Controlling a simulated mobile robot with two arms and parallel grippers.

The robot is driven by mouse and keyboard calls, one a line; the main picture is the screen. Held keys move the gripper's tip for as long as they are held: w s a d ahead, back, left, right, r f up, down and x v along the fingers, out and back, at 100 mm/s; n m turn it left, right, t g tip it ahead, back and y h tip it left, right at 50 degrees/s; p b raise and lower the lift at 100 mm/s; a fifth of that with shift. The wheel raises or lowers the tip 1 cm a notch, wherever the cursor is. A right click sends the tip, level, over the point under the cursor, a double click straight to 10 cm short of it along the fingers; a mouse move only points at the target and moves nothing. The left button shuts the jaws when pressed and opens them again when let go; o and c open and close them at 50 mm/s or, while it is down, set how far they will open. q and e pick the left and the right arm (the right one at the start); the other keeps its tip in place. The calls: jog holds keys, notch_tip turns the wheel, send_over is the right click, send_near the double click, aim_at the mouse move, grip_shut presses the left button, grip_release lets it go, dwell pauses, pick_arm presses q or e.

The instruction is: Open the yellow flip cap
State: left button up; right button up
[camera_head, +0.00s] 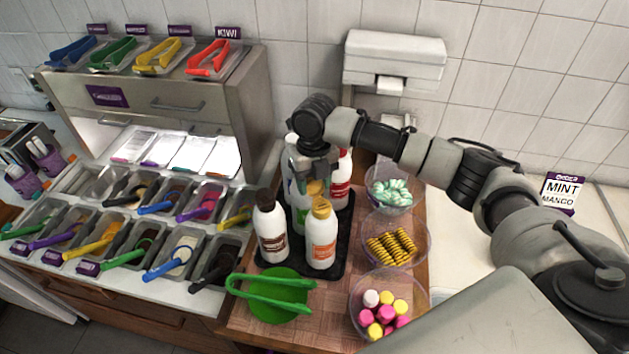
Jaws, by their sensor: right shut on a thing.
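A white bottle with an orange label (322,240) stands upright at the front of a black tray (333,266). Its yellow cap (321,208) is on top. A smaller yellow piece (316,188) shows just above and behind that cap, right under my right gripper (317,172). My right gripper points down and is shut on this yellow piece; its fingertips are partly hard to make out. I cannot tell whether the piece belongs to the front bottle or one behind. My left gripper is not in view.
A brown-capped bottle (270,230) stands close on the left, and a red-labelled bottle (343,180) behind right. Clear bowls with sweets (391,246) line the right. Green tongs (270,292) lie on a green plate in front. Topping bins (170,250) fill the left.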

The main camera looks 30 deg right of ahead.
jog(key=shift+w+f+g, duration=0.15)
jog(key=shift+f+g, duration=0.1)
jog(key=shift+g, duration=0.45)
jog(key=shift+f, duration=0.1)
jog(key=o, duration=0.9)
jog(key=shift+w, duration=0.1)
jog(key=b+v, duration=0.3)
jog(key=v, duration=0.7)
jog(key=shift+w+r+b, duration=0.25)
jog(key=shift+r+b, duration=0.05)
jog(key=shift+r, duration=0.05)
